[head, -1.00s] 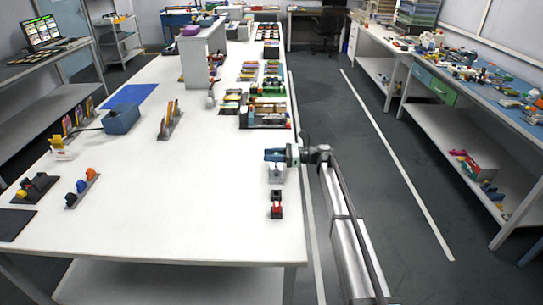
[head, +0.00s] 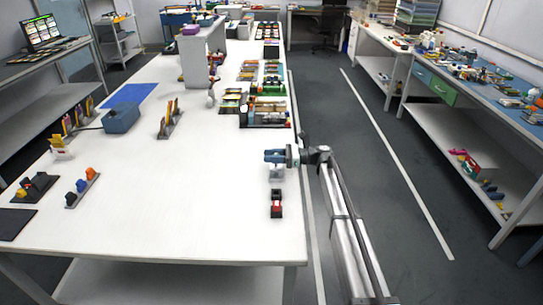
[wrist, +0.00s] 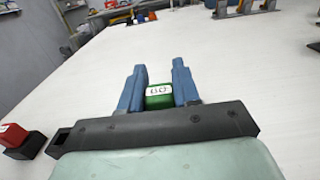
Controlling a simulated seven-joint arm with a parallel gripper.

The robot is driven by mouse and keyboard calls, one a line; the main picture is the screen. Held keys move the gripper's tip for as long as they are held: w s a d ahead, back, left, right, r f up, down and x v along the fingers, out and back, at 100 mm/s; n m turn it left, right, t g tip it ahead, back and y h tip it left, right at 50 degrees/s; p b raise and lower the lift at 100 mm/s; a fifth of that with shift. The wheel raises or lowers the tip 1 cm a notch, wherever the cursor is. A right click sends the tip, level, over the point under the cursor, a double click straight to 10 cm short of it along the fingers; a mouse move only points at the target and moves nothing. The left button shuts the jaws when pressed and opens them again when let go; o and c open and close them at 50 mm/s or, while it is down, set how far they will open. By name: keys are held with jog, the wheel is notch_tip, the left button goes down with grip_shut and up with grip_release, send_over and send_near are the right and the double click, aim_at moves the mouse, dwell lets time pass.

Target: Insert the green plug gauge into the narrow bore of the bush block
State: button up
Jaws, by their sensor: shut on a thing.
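The green plug gauge (wrist: 159,102), a block with a white "GO" label, sits between the two blue fingers of my gripper (wrist: 160,88) in the wrist view. My gripper is shut on it. In the head view my gripper (head: 271,156) is over the right side of the white table, fingers pointing left; the gauge cannot be made out there. A small pale grey shape (head: 277,174) shows just below my gripper in the head view; I cannot tell whether it is the bush block. The bores are not visible in any view.
A red piece on a black base (head: 276,208) stands nearer the table's front edge; it also shows at left in the wrist view (wrist: 12,135). Filled trays (head: 265,113) lie behind my gripper. A blue box (head: 121,118) stands further left. The table's middle is clear.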

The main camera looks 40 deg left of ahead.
jog(key=shift+f, duration=1.3)
jog(key=o, duration=1.1)
jog(key=v, duration=1.4)
